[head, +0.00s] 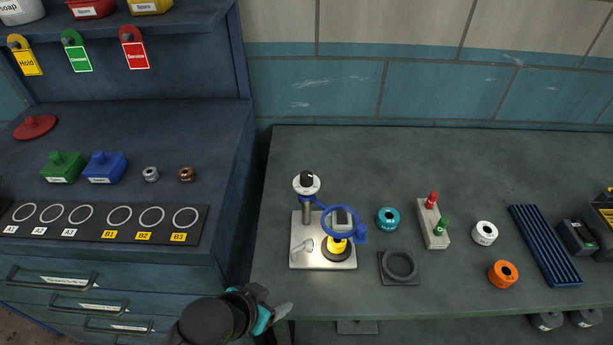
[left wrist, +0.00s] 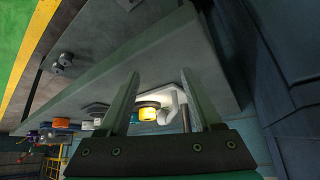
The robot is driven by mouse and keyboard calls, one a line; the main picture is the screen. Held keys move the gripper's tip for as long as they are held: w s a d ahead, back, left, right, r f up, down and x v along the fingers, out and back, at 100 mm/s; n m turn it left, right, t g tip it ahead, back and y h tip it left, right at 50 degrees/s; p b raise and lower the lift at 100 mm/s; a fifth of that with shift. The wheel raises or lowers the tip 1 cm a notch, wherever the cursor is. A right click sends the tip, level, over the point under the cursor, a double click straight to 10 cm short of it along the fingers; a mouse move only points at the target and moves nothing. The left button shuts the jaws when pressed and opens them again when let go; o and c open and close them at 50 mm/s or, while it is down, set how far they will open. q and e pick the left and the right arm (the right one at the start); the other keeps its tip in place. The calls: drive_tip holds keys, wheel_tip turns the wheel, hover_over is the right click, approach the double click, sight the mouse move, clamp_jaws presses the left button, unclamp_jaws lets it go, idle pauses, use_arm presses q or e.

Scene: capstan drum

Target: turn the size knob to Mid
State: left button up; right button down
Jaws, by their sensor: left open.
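The knob (head: 307,177) is black on a round white dial, on top of a grey post at the back left of a metal fixture plate (head: 307,254). Its setting is too small to read. The fixture also carries a blue ring-shaped arm (head: 338,213) and a yellow spool (head: 337,245), which also shows in the left wrist view (left wrist: 147,112). My left gripper (head: 279,308) is open and empty at the table's front left corner, well in front of the knob and apart from it. My right gripper is not in view.
Right of the fixture on the table (head: 385,150) are a teal spool (head: 388,218), a dark round holder (head: 399,266), a block with red and green pegs (head: 433,224), a white spool (head: 484,233) and an orange spool (head: 503,274). A blue cabinet (head: 180,130) stands left.

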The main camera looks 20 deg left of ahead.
sight(302, 181)
use_arm(q)
drive_tip(key=w+r+t+h, duration=0.1)
drive_tip(key=w, duration=0.1)
drive_tip(key=w+r+t+h, duration=0.1)
drive_tip(key=r+t, duration=0.1)
drive_tip(key=w+r+m+t, duration=0.1)
drive_tip(key=w, duration=0.1)
drive_tip(key=shift+w+a+r+t+h, duration=0.15)
drive_tip(key=shift+w+a+t+h, duration=0.15)
drive_tip(key=shift+w+t+h, duration=0.1)
drive_tip(key=w+a+r+t+h, duration=0.2)
drive_tip(key=a+r+t, duration=0.25)
drive_tip(key=r, duration=0.35)
drive_tip(key=shift+t, duration=0.35)
drive_tip(key=x, duration=1.5)
drive_tip(key=shift+w+d+r, duration=0.15)
drive_tip(key=shift+w+r, duration=0.05)
clamp_jaws()
